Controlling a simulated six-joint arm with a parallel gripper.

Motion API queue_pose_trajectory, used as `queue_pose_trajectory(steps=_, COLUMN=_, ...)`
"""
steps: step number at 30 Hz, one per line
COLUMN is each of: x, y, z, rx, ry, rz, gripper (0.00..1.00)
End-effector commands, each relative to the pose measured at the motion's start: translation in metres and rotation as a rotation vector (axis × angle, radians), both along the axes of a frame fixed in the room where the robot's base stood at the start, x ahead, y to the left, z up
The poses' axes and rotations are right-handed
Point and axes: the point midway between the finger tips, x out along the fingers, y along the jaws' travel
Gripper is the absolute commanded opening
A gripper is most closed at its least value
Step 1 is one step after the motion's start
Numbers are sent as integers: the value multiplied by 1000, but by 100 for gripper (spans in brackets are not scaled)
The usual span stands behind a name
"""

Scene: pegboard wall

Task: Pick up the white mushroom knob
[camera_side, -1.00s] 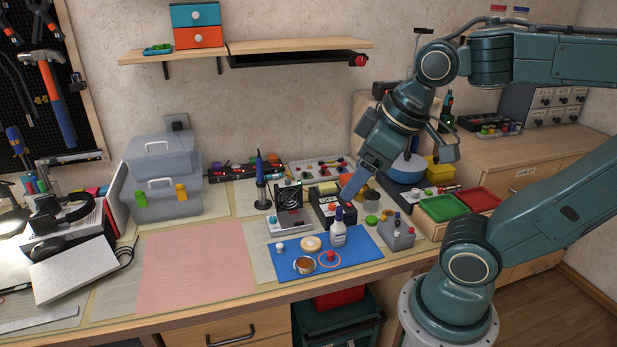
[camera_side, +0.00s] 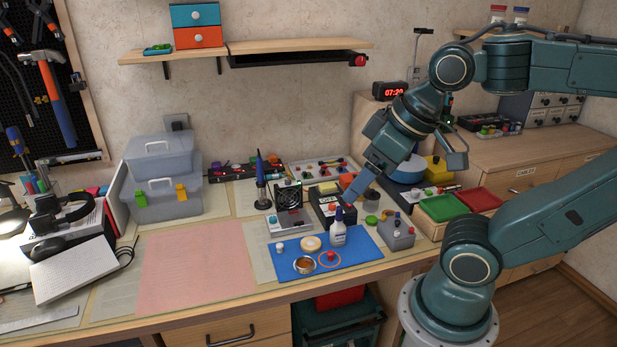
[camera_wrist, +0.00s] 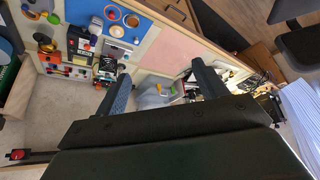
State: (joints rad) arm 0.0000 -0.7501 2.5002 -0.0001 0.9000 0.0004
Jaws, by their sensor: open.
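A small white knob (camera_side: 280,247) with a rounded top stands at the left end of the blue mat (camera_side: 360,249) on the bench. In the wrist view it shows as a small pale spot (camera_wrist: 137,41) near the mat's edge. My gripper (camera_side: 350,199) is above the bench, behind and to the right of the knob, well apart from it. In the wrist view its two fingers are spread with nothing between them (camera_wrist: 160,73).
A fan device (camera_side: 289,210) stands behind. The pink sheet (camera_side: 195,265) at left is bare.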

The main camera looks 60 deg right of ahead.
Motion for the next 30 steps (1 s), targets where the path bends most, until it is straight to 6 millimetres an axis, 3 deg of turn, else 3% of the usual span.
queue_pose_trajectory(steps=11, x=0, y=0, z=0, rx=0, ry=0, rz=0, gripper=71)
queue_pose_trajectory(steps=15, x=0, y=0, z=0, rx=0, ry=0, rz=0, gripper=44)
queue_pose_trajectory(steps=30, x=8, y=-2, z=1, rx=-23, ry=15, rz=34, gripper=44)
